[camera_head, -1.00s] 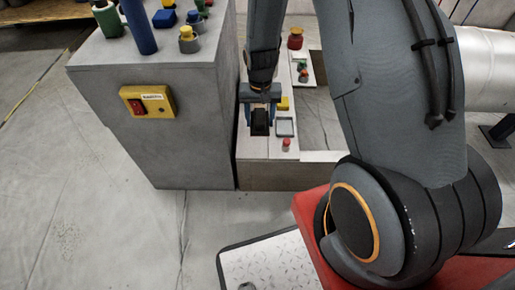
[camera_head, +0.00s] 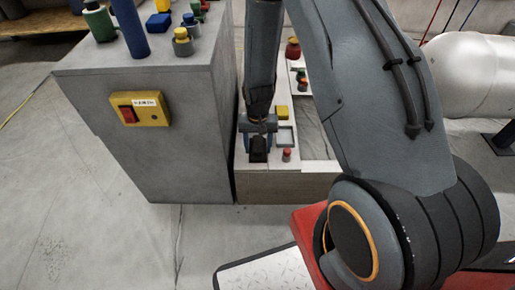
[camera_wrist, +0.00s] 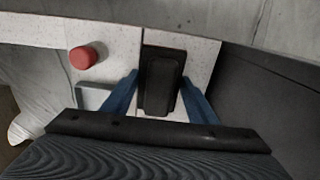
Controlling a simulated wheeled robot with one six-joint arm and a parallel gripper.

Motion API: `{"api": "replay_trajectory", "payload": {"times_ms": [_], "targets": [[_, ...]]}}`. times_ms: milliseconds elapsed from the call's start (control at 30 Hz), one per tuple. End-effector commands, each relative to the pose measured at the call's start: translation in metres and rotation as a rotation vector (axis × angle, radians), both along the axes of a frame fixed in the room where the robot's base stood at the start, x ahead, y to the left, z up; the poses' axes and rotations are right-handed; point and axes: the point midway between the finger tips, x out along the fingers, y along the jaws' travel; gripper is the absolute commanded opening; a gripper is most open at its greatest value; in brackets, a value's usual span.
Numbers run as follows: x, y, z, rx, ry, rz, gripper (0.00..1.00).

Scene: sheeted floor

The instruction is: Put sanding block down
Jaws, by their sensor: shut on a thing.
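The sanding block is a dark, nearly black block (camera_wrist: 162,82). In the wrist view it sits between the two blue fingers of my gripper (camera_wrist: 160,98), which is shut on it. In the head view my gripper (camera_head: 258,136) points down with the block (camera_head: 258,151) beneath it, over the near left end of a low pale bench top (camera_head: 271,164). I cannot tell whether the block touches the bench top.
A red-capped piece (camera_head: 287,155), a grey square tray (camera_head: 285,137) and a yellow block (camera_head: 282,113) are close on the right. A tall grey cabinet (camera_head: 190,120) with a yellow switch box (camera_head: 140,108) stands just left. Bare pale surface lies around the block.

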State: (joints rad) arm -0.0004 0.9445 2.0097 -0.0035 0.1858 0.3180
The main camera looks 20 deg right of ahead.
Motion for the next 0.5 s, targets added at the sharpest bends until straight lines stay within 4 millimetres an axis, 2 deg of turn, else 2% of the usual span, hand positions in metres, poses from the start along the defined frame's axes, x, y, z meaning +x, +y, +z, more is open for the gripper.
{"api": "replay_trajectory", "payload": {"times_ms": [67, 400, 433, 500], "targets": [[0.0003, 0.0000, -0.0071, 0.000, 0.000, 0.000, 0.28], [0.0000, 0.0000, -0.0091, 0.000, 0.000, 0.000, 0.28], [-0.0001, 0.0000, -0.0095, 0.000, 0.000, 0.000, 0.54], [0.0000, 0.0000, -0.0090, 0.000, 0.000, 0.000, 0.66]]}}
